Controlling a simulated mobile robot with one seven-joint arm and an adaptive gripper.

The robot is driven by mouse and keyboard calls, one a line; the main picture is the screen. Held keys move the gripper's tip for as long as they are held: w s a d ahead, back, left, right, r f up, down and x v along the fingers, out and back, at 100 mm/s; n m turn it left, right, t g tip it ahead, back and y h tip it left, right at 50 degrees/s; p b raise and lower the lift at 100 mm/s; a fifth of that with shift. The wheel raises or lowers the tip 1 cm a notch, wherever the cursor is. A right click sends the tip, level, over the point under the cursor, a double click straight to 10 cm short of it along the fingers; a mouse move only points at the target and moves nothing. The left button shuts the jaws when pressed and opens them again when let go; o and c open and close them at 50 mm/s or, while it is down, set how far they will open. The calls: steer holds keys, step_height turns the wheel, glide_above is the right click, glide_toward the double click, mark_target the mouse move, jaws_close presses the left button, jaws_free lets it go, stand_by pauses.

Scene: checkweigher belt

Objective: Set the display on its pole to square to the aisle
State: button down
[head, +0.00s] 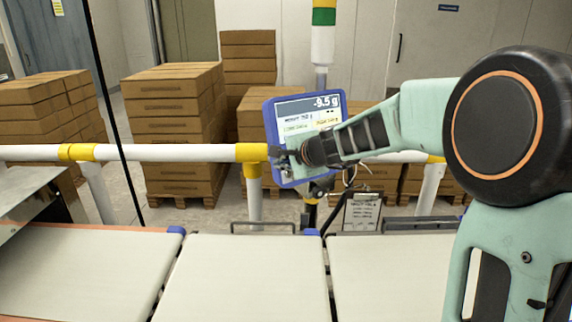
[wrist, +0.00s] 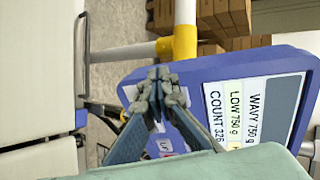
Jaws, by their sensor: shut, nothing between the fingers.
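The display (head: 270,113) is a blue-framed panel with a lit screen reading -9.5 g. It stands behind the belts and looks slightly tilted and turned in the head view. Its dark pole mount (head: 318,188) shows below it, partly hidden by my arm. My gripper (head: 277,160) is shut and empty at the display's lower left edge. In the wrist view the closed fingertips (wrist: 160,74) lie over the blue frame (wrist: 225,62) near its edge, beside the screen. I cannot tell whether they touch it. My arm hides the lower right part of the display.
A white and yellow rail (head: 190,153) runs behind the belts (head: 245,275). A stack light (head: 323,40) rises behind the display. A clipboard (head: 362,212) hangs right of the pole. Box stacks (head: 172,130) stand beyond the rail. Free space lies above the belts.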

steer(key=w+a+m+t+h+p, duration=0.1)
steer(key=w+a+m+h+p, duration=0.1)
steer(key=w+a+p, duration=0.5)
steer(key=shift+w+a+m+h, duration=0.15)
steer(key=shift+a+m+h, duration=0.15)
steer(key=shift+m, duration=0.1)
stand_by(0.3)
steer(key=shift+d, duration=0.1)
stand_by(0.5)
